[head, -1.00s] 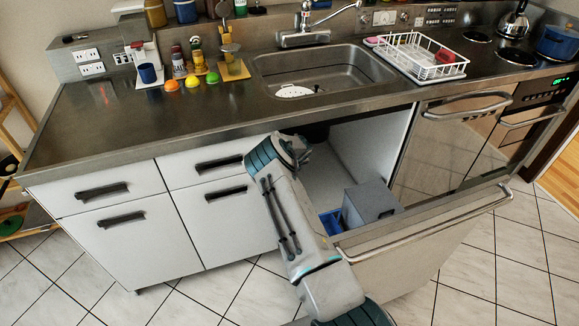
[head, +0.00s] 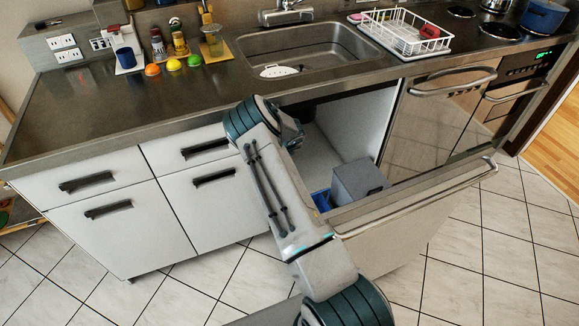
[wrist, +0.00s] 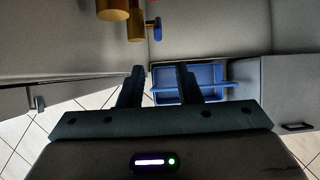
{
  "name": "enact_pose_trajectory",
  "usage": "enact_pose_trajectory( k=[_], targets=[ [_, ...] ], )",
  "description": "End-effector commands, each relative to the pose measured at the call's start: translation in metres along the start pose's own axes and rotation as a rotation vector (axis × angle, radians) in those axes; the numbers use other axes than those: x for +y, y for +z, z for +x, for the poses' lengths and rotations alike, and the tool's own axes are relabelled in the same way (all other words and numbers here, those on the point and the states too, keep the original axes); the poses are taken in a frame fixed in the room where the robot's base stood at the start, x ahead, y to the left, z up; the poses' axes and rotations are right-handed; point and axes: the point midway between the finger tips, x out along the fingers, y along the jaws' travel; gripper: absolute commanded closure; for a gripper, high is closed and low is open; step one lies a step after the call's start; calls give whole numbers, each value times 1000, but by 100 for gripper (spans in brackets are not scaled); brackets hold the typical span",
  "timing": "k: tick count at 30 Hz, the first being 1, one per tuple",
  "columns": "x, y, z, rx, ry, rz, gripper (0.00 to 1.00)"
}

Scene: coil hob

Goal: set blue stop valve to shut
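The blue stop valve's handle (wrist: 157,27) shows at the top of the wrist view, beside a brass valve body (wrist: 136,26). My gripper (wrist: 161,70) is open and empty, with a clear gap between its two dark fingers. In the wrist picture the valve lies just above the fingertips, near the left finger, and nothing touches it. In the head view, my arm reaches into the open cabinet under the sink. The gripper and valve are hidden there.
A blue bin (wrist: 215,76) lies behind the fingers. A grey box (head: 357,184) stands beside it in the pulled-out drawer, whose front (head: 415,211) is to the right of my arm. A second brass fitting (wrist: 112,8) hangs at the wrist view's top. Cabinet walls are close on both sides.

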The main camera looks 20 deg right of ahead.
Motion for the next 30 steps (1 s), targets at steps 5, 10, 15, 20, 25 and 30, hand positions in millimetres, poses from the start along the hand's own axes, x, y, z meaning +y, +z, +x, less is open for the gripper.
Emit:
enact_pose_trajectory(
  k=[5,10,15,20,25,30],
  targets=[
    [0,-24,-12,1,-1,4,69],
    [0,-46,-24,1,-2,4,69],
    [0,-63,-33,1,-1,1,69],
    [0,-71,-39,1,-1,-1,69],
    [0,-73,-40,0,-1,0,69],
    [0,-72,-40,0,-1,-1,69]
  ],
)
